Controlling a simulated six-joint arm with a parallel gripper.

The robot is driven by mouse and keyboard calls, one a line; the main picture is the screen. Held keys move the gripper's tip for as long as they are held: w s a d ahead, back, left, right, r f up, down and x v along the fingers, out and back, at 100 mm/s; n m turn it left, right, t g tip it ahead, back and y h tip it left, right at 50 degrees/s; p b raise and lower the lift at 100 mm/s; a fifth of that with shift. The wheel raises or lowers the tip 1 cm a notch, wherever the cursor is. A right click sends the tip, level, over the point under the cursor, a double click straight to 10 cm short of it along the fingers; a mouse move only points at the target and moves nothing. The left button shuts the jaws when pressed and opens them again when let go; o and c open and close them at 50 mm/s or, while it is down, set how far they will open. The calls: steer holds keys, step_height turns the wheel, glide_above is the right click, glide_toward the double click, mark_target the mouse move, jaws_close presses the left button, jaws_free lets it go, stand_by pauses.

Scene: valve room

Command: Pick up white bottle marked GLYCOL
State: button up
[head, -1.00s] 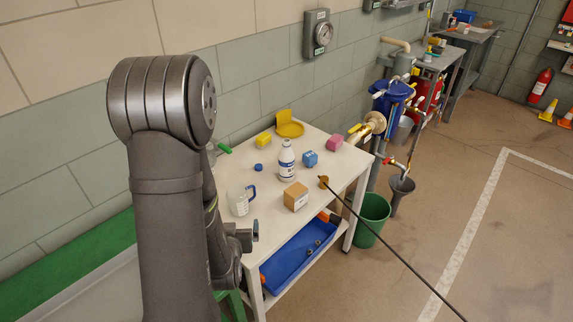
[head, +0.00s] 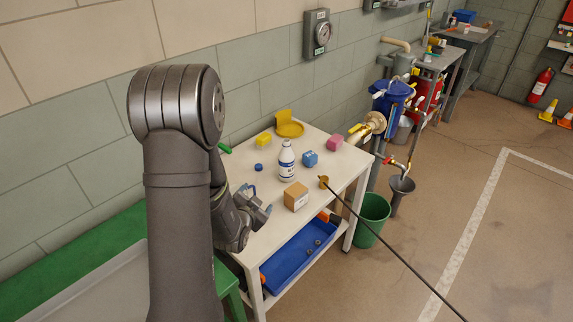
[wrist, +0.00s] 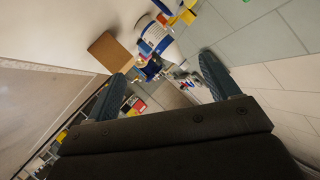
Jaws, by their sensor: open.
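The white bottle (head: 287,162) stands upright on the white table, with a blue band on its label. The lettering is too small to read. In the wrist view a white shape with a blue band, apparently the bottle (wrist: 153,30), is beyond the fingers near the top. My gripper (head: 262,207) is low over the table's near left part, left of the bottle and apart from it. In the wrist view the fingers of my gripper (wrist: 166,70) are spread, with nothing held between them.
A cardboard box (head: 296,196) stands in front of the bottle. A blue box (head: 310,158) is to its right, a blue cap (head: 259,167) to its left. A clear jug with a blue handle is mostly hidden by my gripper.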

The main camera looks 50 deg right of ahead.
mark_target(284, 153)
steer(key=w+d+r+m+g, duration=0.1)
steer(key=w+d+m, duration=0.2)
steer(key=d+m, duration=0.4)
steer(key=w+d+r+m+g+h, duration=0.1)
steer(key=w+d+m+g, duration=0.1)
steer(key=d+m, duration=0.6)
steer(key=w+d+r+m+g, duration=0.1)
steer(key=w+d+m, duration=0.3)
steer(key=m, duration=1.3)
steer(key=shift+w+d+r+m+g+h, duration=0.1)
steer(key=shift+w+d+g, duration=0.05)
steer(key=shift+d, duration=0.55)
steer(key=shift+w+d+r+m+g+h, duration=0.1)
steer(key=shift+d+g, duration=0.1)
steer(key=shift+d, duration=0.55)
steer(key=shift+w+d+r+m+g+h, duration=0.1)
steer(key=shift+w+d+g, duration=0.05)
steer(key=shift+d, duration=0.55)
steer(key=shift+f, duration=0.25)
step_height(284, 153, down, 4)
steer(key=shift+r, duration=0.2)
step_height(284, 153, down, 3)
steer(key=shift+r, duration=0.1)
steer(key=shift+x, duration=1.15)
steer(key=shift+w+d+f, duration=0.1)
steer(key=shift+d+f, duration=0.1)
steer(key=shift+d, duration=0.15)
steer(key=c, duration=1.2)
